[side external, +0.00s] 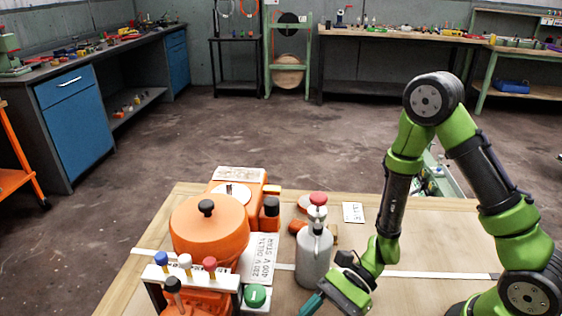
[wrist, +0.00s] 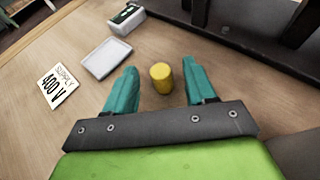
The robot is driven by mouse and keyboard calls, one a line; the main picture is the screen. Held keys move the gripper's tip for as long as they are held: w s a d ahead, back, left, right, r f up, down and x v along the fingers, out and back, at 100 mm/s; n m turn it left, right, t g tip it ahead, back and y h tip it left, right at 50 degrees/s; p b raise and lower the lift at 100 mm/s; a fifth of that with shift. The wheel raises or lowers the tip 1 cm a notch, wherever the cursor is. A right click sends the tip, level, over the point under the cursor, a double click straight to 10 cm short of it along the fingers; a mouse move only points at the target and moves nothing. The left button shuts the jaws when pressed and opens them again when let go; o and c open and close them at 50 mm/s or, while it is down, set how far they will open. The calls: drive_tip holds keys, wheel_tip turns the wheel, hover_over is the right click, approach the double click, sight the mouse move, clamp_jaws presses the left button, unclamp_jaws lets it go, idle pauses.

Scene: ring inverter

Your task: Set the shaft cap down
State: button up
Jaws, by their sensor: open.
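A small yellow cylinder (wrist: 161,77), which looks like the shaft cap, stands upright on the wooden table between my fingertips in the wrist view. My gripper (wrist: 157,84) is open around it, with a gap showing on each side between the teal fingers and the cylinder. In the side external view my gripper (side external: 318,303) is low at the table's front, right of the grey can. The yellow cylinder cannot be made out there.
A grey can (side external: 314,260) with a red top stands close beside my gripper. The orange machine (side external: 210,232) and a row of coloured knobs (side external: 186,262) are to the left. The wrist view shows a white tray (wrist: 105,58) and a "SUPPLY 400 V" card (wrist: 58,88). The table's right side is mostly clear.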

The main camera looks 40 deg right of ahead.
drive_tip(key=shift+x, duration=1.1)
clamp_jaws()
